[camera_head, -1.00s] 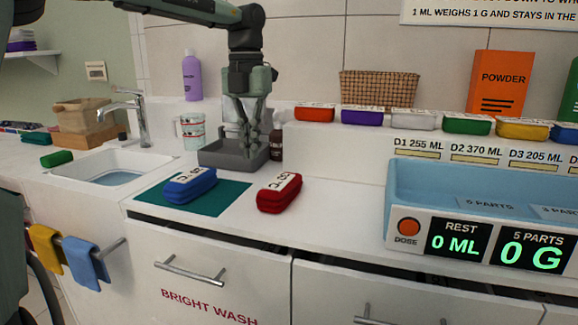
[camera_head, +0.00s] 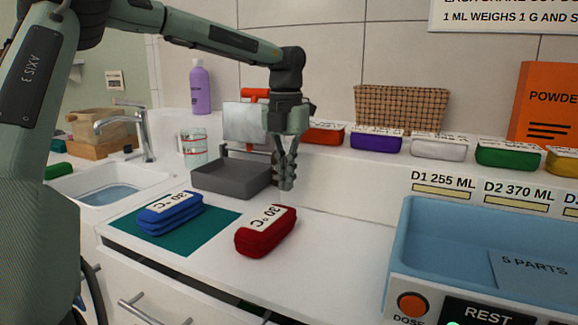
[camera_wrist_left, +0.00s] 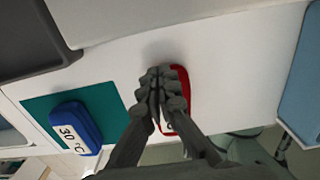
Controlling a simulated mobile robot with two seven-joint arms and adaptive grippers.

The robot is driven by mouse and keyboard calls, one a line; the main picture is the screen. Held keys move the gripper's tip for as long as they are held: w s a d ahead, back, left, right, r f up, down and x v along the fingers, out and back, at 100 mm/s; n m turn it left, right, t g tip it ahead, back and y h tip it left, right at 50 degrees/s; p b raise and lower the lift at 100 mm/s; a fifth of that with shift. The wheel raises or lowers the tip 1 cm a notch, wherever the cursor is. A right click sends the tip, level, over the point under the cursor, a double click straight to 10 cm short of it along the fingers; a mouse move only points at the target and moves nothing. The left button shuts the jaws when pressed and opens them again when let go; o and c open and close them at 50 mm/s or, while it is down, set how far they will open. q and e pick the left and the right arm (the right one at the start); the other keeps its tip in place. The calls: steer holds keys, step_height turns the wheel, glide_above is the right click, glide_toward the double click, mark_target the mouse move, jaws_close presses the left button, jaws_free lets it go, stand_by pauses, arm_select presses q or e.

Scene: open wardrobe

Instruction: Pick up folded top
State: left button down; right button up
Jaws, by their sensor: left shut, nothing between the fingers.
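A folded red top (camera_head: 266,232) with a white "30 °C" label lies on the white counter, right of the green mat. A folded blue top (camera_head: 170,213) with a like label lies on the green mat (camera_head: 196,246). My left gripper (camera_head: 286,188) points down, shut and empty, above the counter just behind the red top. In the left wrist view the left gripper (camera_wrist_left: 160,80) covers much of the red top (camera_wrist_left: 183,82); the blue top (camera_wrist_left: 77,127) shows at lower left. My right gripper is not in view.
A grey tray (camera_head: 222,180) stands left of the gripper. A blue basin (camera_head: 400,235) with a dose panel stands at the right. Several folded coloured items, such as the purple one (camera_head: 376,138), line the back ledge. A sink (camera_head: 100,190) is at the left.

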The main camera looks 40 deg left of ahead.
mark_target(257, 226)
arm_select(q)
step_height(257, 226, down, 5)
steer(key=shift+f, duration=0.1)
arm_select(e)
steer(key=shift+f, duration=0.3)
arm_select(q)
steer(key=shift+s, duration=0.15)
steer(key=s, duration=0.2)
steer(key=s+d+b, duration=0.1)
steer(key=s, duration=0.1)
steer(key=s+d+b, duration=0.1)
steer(key=s, duration=0.2)
steer(key=s+d, duration=0.1)
steer(key=s, duration=0.1)
steer(key=s+b, duration=0.1)
steer(key=shift+s+d, duration=0.35)
steer(key=shift+s, duration=0.25)
steer(key=shift+w, duration=0.1)
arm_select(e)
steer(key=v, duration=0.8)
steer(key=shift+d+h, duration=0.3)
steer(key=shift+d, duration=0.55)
